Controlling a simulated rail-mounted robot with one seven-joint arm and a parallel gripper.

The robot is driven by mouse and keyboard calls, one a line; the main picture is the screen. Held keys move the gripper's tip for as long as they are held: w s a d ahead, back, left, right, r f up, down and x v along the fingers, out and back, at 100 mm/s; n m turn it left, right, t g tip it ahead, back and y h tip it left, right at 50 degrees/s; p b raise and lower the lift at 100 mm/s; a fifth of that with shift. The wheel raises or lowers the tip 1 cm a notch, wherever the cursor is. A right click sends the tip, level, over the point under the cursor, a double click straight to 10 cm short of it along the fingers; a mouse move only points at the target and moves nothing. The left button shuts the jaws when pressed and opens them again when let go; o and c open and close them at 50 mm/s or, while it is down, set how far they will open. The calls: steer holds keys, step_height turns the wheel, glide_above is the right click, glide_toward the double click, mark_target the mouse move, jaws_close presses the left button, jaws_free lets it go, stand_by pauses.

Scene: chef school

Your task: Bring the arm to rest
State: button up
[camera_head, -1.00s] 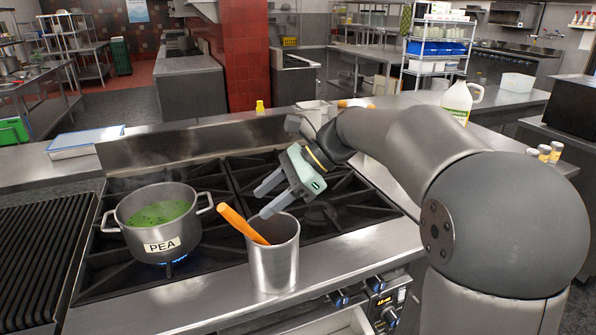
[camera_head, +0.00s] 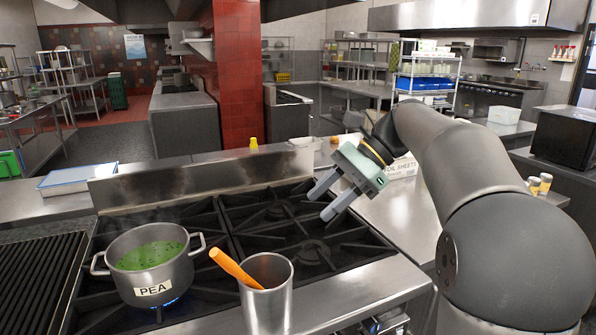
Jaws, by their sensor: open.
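My gripper (camera_head: 322,203) hangs above the right part of the stove (camera_head: 270,222). Its two grey fingers point down and to the left, stand apart and hold nothing. My arm reaches in from the right side of the view, bent at a large round joint. The gripper is clear of the pot and of the metal container.
A pot labelled PEA (camera_head: 152,268) with green contents sits on a lit burner at the left. A metal container (camera_head: 266,298) with an orange-handled utensil (camera_head: 233,268) stands at the front.

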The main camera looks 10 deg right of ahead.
steer(key=s+d+f+n+h, duration=0.1)
steer(key=s+f+n+h, duration=0.3)
steer(key=s+f+n, duration=0.3)
steer(key=s+f+n+t+h, duration=0.1)
steer(key=s+f+n+h, duration=0.4)
steer(key=s+f, duration=1.1)
step_height(320, 180, down, 2)
steer(key=n, duration=0.3)
steer(key=shift+s+d+f+h, duration=0.2)
steer(key=shift+s+d+h, duration=0.1)
steer(key=shift+d, duration=0.05)
